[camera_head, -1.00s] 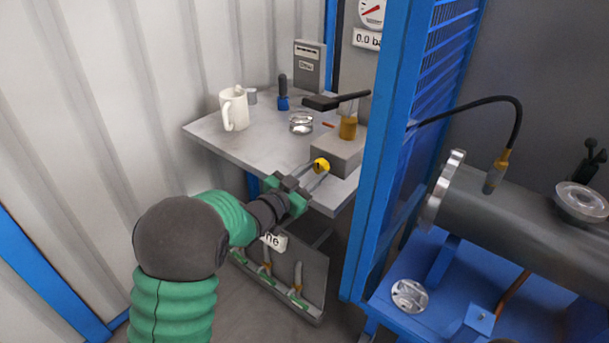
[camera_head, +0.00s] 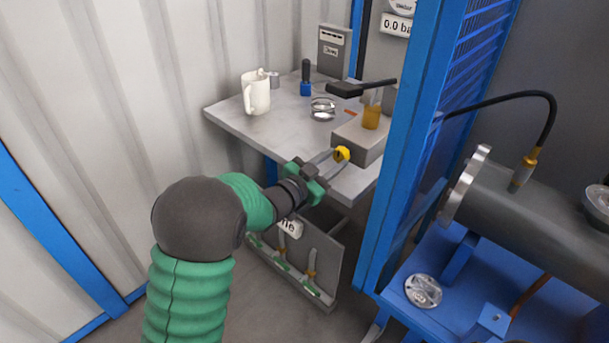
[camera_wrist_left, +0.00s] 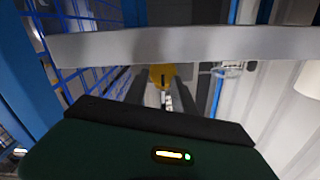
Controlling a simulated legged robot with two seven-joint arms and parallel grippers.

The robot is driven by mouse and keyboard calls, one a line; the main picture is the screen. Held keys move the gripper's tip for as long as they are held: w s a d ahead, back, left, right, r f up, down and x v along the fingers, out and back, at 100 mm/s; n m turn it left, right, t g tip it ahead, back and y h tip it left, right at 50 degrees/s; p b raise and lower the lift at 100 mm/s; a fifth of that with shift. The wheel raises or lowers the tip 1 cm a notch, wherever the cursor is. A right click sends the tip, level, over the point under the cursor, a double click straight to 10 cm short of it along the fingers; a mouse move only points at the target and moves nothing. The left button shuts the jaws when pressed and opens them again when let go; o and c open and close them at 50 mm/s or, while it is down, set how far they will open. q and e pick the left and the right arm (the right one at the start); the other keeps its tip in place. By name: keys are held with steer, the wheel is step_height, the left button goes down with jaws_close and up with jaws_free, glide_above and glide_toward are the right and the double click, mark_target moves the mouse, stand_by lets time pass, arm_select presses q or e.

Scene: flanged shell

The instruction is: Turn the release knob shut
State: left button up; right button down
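The release knob is a small yellow knob (camera_head: 342,153) on the front of a grey block (camera_head: 358,139) at the table's right front. My left gripper (camera_head: 338,158) reaches it from the front left. Its two thin fingers are spread about a knob's width, with their tips at the knob's sides. I cannot tell whether they press on it. In the left wrist view the yellow knob (camera_wrist_left: 162,76) sits between the dark fingers, with a dark slot-like mark on its face. My right gripper is not in view.
The grey table (camera_head: 270,130) holds a white mug (camera_head: 256,94), a blue-based black-handled tool (camera_head: 306,80) and a glass dish (camera_head: 322,108). A blue frame post (camera_head: 405,150) stands close on the right.

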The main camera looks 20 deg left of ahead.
arm_select(q)
steer(key=shift+s+a+f+p, duration=0.1)
steer(key=shift+s+a+p, duration=0.05)
steer(key=shift+s+p, duration=0.35)
steer(key=shift+v, duration=1.15)
steer(key=p+v, duration=1.1)
steer(key=v, duration=0.2)
steer(key=shift+s, duration=0.2)
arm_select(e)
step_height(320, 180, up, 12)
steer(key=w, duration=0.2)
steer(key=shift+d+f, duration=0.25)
arm_select(q)
steer(key=shift+a, duration=0.1)
